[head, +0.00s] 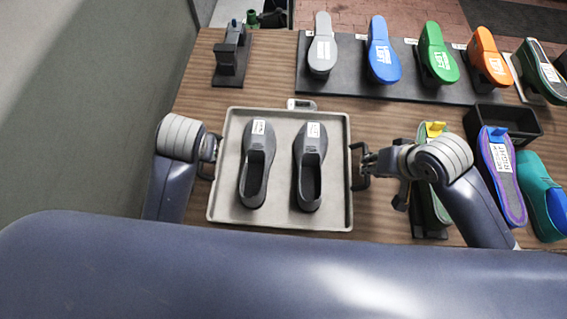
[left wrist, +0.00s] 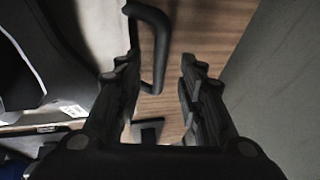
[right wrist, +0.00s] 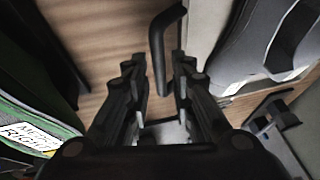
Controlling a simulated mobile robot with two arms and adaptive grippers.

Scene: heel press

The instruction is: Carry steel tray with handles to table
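The steel tray (head: 228,205) is a pale grey shallow tray on the wooden table (head: 385,122), with two dark shoes (head: 257,165) (head: 309,167) lying in it. It has a black handle on its left side (head: 207,171) and one on its right side (head: 362,182). My left gripper (head: 211,148) is at the left handle; in the left wrist view its fingers are apart, with the handle bar (left wrist: 160,50) close to the left finger. My right gripper (head: 370,162) is at the right handle; in the right wrist view the handle bar (right wrist: 158,55) lies between its spread fingers.
A dark rack (head: 345,85) with several coloured soles stands at the back right. A black stand (head: 232,57) is at the back left. A black bin (head: 515,122), a purple sole (head: 500,175) and a teal shoe (head: 540,195) are on the right. A grey wall is on the left.

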